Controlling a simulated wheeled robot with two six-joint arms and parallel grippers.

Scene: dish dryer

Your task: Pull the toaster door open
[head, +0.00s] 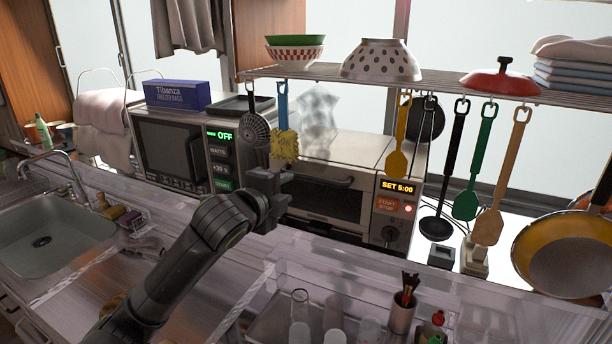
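The toaster (345,160) is a silver toaster oven under the wire shelf, with a "SET 5:00" display and a dial on its right side. Its door (325,202) has a dark window and looks shut. A dark handle (325,181) runs along the door's top. My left gripper (276,183) is in front of the door's left end, by the left end of the handle. Its fingers are dark and small here, so I cannot tell whether they touch the handle or how far they are apart. My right gripper is not in view.
A microwave (170,150) stands left of the toaster. Utensils, including a yellow brush (284,146) and a yellow spatula (397,160), hang from the shelf (445,84) before the toaster. A clear dish rack (300,272) with glasses stands in front. A pan (565,255) is at right.

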